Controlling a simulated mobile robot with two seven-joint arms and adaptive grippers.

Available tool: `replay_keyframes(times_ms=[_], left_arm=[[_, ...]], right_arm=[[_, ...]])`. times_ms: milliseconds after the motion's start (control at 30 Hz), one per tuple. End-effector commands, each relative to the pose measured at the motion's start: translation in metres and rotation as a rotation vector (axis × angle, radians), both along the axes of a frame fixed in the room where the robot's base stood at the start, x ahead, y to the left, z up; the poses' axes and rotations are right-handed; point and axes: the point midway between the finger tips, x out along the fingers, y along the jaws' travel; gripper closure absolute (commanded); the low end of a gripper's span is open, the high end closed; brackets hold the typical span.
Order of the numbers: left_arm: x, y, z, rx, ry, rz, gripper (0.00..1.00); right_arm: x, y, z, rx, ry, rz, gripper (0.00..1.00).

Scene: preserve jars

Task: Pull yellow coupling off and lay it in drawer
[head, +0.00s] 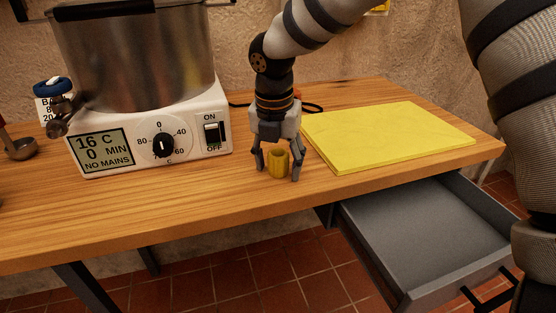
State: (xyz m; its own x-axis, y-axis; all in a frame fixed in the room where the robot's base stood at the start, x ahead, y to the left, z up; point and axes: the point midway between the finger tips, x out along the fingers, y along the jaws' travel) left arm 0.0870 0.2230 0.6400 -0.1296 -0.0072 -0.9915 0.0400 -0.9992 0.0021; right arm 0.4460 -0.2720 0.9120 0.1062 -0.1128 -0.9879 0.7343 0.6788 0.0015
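The yellow coupling (278,164) is a short hollow piece at the front of the wooden table, right of the preserving cooker. It appears upright on the tabletop. My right gripper (278,168) points down over it, with one finger on each side. The fingers are open, and a gap shows on both sides of the coupling. Whether the coupling is joined to anything is not clear. The grey drawer (426,231) below the table's right end is pulled out and looks empty. My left gripper is not in view.
The white cooker base (190,128) with its steel pot (135,55) stands left of my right gripper; its display reads "NO MAINS". A yellow mat (388,134) lies flat at right. A ladle (20,148) is at far left. A dark cable (312,107) lies behind the gripper.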

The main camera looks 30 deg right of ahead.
Motion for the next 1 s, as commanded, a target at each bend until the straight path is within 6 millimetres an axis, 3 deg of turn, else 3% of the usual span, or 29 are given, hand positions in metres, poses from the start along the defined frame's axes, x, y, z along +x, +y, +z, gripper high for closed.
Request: replay_keyframes(times_ms=[300, 700, 833, 1000], left_arm=[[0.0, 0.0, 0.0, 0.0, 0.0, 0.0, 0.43], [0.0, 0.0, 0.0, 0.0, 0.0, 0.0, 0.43], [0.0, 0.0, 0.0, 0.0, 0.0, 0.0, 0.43], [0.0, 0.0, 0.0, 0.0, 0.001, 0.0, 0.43]], right_arm=[[0.0, 0.001, 0.006, 0.0, -0.002, -0.001, 0.43], [-0.01, 0.011, 0.101, 0.001, -0.004, -0.001, 0.43], [-0.012, 0.013, 0.116, 0.0, -0.001, 0.0, 0.43], [-0.013, 0.014, 0.119, 0.0, 0.001, 0.0, 0.43]])
